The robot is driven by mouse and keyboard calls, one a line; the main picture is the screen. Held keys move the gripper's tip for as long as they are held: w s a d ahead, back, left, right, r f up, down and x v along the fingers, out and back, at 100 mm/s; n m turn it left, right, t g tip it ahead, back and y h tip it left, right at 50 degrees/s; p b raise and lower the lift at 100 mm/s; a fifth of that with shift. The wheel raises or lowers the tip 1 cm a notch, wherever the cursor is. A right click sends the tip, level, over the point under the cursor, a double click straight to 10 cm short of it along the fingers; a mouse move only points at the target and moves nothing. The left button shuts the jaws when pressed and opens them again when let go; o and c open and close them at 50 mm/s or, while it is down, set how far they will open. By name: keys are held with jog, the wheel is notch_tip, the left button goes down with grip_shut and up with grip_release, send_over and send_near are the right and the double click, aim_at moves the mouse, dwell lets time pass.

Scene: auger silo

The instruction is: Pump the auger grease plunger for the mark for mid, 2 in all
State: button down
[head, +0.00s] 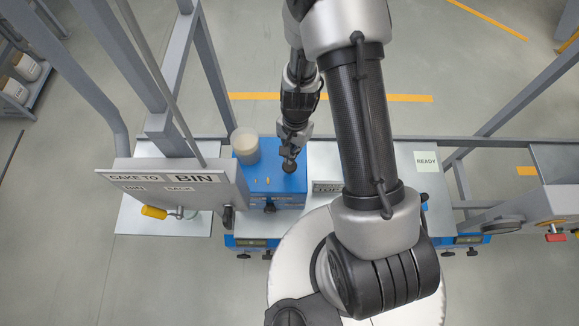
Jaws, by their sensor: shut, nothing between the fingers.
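The blue box (262,183) stands left of centre on the bench, with a round tub of tan material (245,146) at its back left corner. A dark round knob (289,166), which looks like the plunger top, rises from the right part of the box. My gripper (290,153) is shut and empty, pointing down directly at this knob. It appears at or just above it; I cannot tell whether they touch. The plunger's shaft and any mid mark cannot be read.
Left of the box is a grey panel reading "CAKE TO BIN" (178,177) with a yellow-handled crank (155,212). Another dark knob (270,207) sits on the box front. A "READY" card (426,161) lies right. Grey frame posts rise on both sides. My arm hides the bench middle.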

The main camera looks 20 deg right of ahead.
jog(key=shift+s+a+f+b, duration=0.15)
jog(key=shift+f+b, duration=0.6)
jog(key=shift+f, duration=0.65)
jog(key=shift+f, duration=0.1)
notch_tip(320, 180, down, 2)
jog(key=b, duration=0.2)
jog(key=shift+f+b, duration=0.25)
jog(key=shift+b, duration=0.05)
jog(key=shift+r+p, duration=0.2)
jog(key=shift+p, duration=0.1)
jog(key=shift+w+d+r+p, duration=0.25)
jog(key=shift+w+d+p, duration=0.1)
jog(key=shift+w+d, duration=0.25)
jog(key=shift+w+d+r+p, duration=0.3)
jog(key=shift+w+d, duration=0.15)
jog(key=shift+d, duration=0.2)
notch_tip(320, 180, up, 12)
jog(key=shift+w+d, duration=0.35)
jog(key=shift+d, duration=0.05)
jog(key=shift+f, duration=0.1)
